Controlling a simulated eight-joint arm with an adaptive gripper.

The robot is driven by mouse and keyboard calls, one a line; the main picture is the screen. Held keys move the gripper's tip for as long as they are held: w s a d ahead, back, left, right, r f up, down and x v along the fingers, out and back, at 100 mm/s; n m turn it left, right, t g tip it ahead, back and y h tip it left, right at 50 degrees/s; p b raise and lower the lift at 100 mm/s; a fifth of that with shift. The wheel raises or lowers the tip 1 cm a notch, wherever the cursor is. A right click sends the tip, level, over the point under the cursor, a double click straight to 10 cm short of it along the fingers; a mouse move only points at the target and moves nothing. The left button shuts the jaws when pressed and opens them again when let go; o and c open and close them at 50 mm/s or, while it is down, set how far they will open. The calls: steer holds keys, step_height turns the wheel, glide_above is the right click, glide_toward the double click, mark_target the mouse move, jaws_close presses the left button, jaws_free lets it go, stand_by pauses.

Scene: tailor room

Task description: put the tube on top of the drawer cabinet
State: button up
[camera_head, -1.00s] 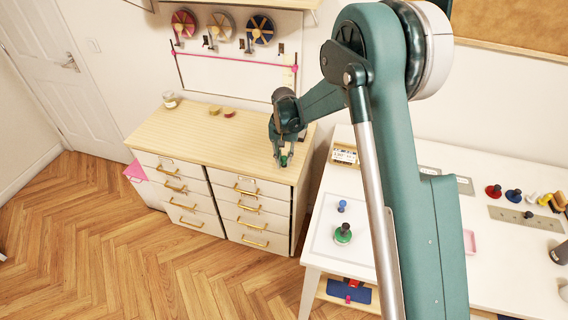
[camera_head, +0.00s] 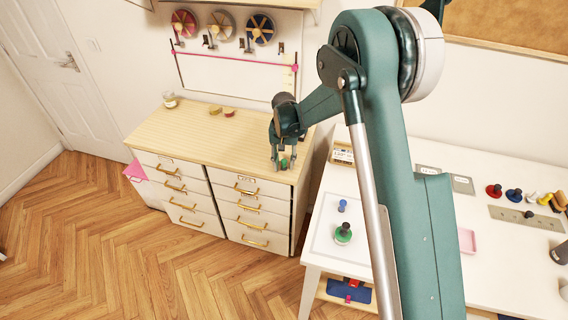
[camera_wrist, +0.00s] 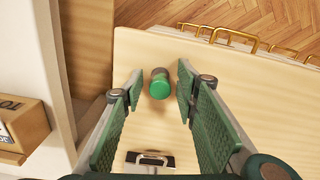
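A small tube with a green end (camera_head: 284,163) is on the wooden top of the drawer cabinet (camera_head: 200,130), near its front right corner. In the wrist view the tube's round green end (camera_wrist: 160,88) faces the camera, with a dull brownish body behind it. The tube appears to rest on the pale cabinet top (camera_wrist: 200,75). My gripper (camera_head: 284,160) is over that corner. In the wrist view its two fingers (camera_wrist: 159,76) are spread on either side of the tube, with a gap on both sides.
A jar (camera_head: 170,99) and two small round items (camera_head: 222,111) stand toward the cabinet's back. The cabinet top's middle is clear. A white table (camera_head: 325,235) to the right holds a small box (camera_head: 343,154), a blue piece (camera_head: 342,206) and a green-based spool (camera_head: 343,234).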

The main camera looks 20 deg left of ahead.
mark_target(285, 161)
steer(key=shift+r, duration=0.2)
step_height(285, 161, up, 12)
stand_by(0.8)
stand_by(0.5)
stand_by(0.3)
steer(key=s+d+r+t, duration=0.1)
steer(key=s+d+r, duration=0.3)
steer(key=d+r, duration=0.4)
steer(key=s+d+r+t, duration=0.1)
steer(key=s+d+r, duration=0.4)
steer(key=d, duration=0.5)
steer(key=s+d+r+t, duration=0.1)
steer(key=s+d+r, duration=0.3)
steer(key=d+r, duration=0.5)
steer(key=s+d+f+m+t, duration=0.1)
steer(key=s+d+t, duration=0.1)
steer(key=s+d, duration=0.8)
steer(key=s+d+f+t, duration=0.1)
steer(key=s+d+t, duration=0.1)
steer(key=s+d, duration=0.8)
steer(key=s, duration=0.4)
steer(key=shift+s+m, duration=0.2)
steer(key=shift+m, duration=0.2)
